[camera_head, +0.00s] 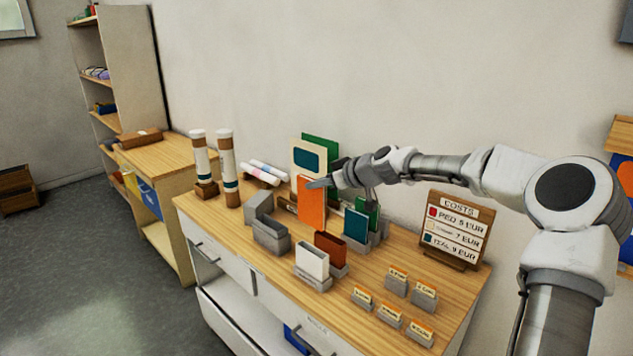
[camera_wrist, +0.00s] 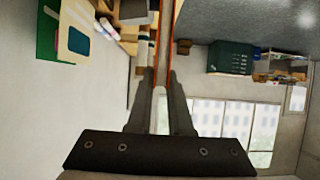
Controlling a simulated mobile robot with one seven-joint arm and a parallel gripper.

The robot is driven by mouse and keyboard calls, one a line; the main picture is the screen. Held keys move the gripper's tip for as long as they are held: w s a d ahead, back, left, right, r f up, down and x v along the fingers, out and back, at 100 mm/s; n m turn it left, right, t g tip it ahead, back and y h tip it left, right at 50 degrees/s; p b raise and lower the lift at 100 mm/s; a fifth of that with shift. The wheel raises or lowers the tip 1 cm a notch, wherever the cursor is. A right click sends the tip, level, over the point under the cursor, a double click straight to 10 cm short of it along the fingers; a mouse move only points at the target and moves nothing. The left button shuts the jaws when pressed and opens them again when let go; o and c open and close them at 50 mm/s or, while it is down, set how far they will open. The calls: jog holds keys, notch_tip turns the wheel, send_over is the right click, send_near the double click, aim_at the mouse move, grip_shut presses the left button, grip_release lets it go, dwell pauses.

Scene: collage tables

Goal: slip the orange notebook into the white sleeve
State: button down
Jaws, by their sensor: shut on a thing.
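The orange notebook (camera_head: 311,205) is upright in the head view, above the back half of the table. My gripper (camera_head: 319,183) is shut on its upper right edge. In the wrist view the notebook (camera_wrist: 166,45) is seen nearly edge-on between the fingers of my gripper (camera_wrist: 160,80). The white sleeve (camera_head: 312,260) stands upright in a grey base near the table's front edge, below and in front of the notebook, apart from it. I cannot pick out the white sleeve in the wrist view.
A brown-red sleeve (camera_head: 330,249) stands just behind and right of the white one. A teal item (camera_head: 356,225) stands farther right. A grey holder (camera_head: 271,236) is to the left. Small label cards (camera_head: 391,314) and a price sign (camera_head: 458,229) occupy the right side.

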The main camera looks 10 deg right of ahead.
aim_at(324, 227)
jog(key=shift+f+b, duration=1.2)
jog(key=shift+f, duration=2.65)
jog(key=shift+b, duration=0.55)
jog(key=shift+f, duration=0.15)
jog(key=shift+f+b, duration=2.7)
jog(key=shift+b, duration=0.25)
jog(key=shift+f, duration=0.1)
notch_tip(324, 227, down, 6)
jog(key=b, duration=0.5)
jog(key=shift+r+b, duration=0.25)
jog(key=shift+b, duration=0.1)
